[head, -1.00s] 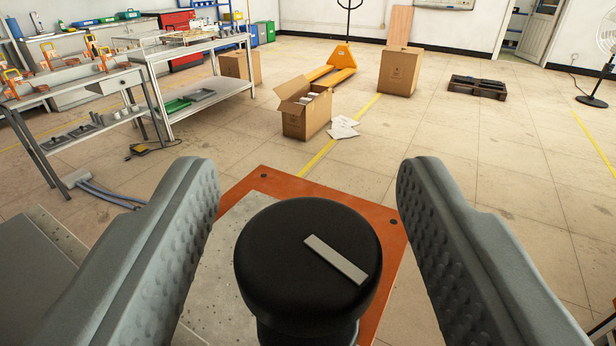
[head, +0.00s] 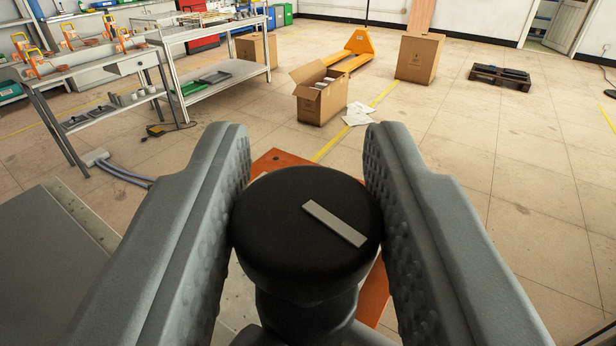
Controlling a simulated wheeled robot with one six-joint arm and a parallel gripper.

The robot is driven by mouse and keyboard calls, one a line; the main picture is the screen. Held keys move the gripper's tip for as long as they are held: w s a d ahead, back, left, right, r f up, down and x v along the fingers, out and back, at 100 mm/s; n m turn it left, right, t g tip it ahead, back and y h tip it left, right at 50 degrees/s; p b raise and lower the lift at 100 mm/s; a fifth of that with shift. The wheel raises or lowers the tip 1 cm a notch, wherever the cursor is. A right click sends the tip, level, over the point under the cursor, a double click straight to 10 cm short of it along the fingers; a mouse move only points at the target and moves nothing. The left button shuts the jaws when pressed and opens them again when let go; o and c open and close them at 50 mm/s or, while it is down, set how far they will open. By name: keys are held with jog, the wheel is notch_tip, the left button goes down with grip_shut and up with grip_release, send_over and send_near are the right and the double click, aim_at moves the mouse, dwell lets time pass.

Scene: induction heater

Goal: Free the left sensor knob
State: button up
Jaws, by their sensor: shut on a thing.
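The sensor knob (head: 290,245) is a round black knob with a flat grey bar (head: 335,223) lying diagonally on its top face. It stands in the lower middle of the head view, with a narrower black neck below it. My gripper (head: 307,220) has its two grey, dimpled fingers on the left and right sides of the knob, touching it. It is shut on the knob. Whether this is the left one of several knobs cannot be told, as no other knob shows.
An orange plate (head: 375,295) lies below the knob, mostly hidden by it and the fingers. A grey flat surface (head: 60,270) is at lower left.

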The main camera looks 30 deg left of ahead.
jog(key=shift+y, duration=0.3)
dwell(0.4)
jog(key=o, duration=0.9)
jog(key=shift+o, duration=0.2)
jog(key=shift+s, duration=0.1)
jog(key=v, duration=1.7)
jog(key=shift+d, duration=0.2)
jog(key=shift+r, duration=0.15)
